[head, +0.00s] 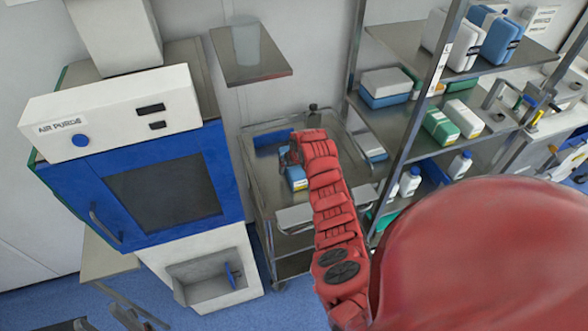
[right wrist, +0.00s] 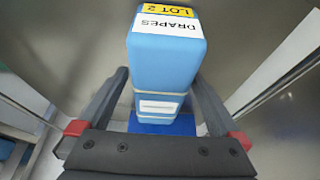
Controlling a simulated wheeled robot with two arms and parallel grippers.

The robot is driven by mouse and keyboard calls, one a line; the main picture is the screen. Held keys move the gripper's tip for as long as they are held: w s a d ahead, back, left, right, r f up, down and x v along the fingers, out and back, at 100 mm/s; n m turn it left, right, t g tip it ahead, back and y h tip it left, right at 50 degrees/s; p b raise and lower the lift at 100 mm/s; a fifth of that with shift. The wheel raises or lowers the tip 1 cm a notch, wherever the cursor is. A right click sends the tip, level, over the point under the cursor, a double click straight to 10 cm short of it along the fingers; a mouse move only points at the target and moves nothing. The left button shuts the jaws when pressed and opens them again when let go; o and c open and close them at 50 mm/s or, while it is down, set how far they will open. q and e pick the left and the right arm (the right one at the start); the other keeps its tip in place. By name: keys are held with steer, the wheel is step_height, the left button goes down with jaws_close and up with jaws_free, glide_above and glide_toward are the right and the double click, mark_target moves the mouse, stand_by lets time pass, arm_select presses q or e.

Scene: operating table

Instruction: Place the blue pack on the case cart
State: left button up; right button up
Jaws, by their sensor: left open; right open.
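The blue pack (head: 297,178) shows just below my right gripper (head: 290,157), over the steel top of the case cart (head: 265,190). In the head view it seems to stand on that top, but my red arm hides part of it. In the right wrist view the pack (right wrist: 165,55) has a white and yellow label reading DRAPES LOT 2. The right gripper (right wrist: 160,128) is open, with one finger on each side of the pack's lower part. I cannot tell whether the fingers touch it. My left gripper is not recognisable in the head view.
A blue tray (head: 272,137) lies at the cart's back. A shelf rack (head: 392,118) with packs, boxes and bottles stands right of the cart. A blue and white cabinet (head: 160,190) stands to the left. A small wall shelf (head: 250,68) hangs above the cart.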

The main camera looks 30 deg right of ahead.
steer(key=b+v, duration=0.3)
steer(key=v, duration=0.6)
steer(key=shift+s+r, duration=0.1)
steer(key=shift+r, duration=0.05)
steer(key=shift+s+a+r, duration=0.1)
steer(key=shift+s+r, duration=0.2)
steer(key=shift+r, duration=0.35)
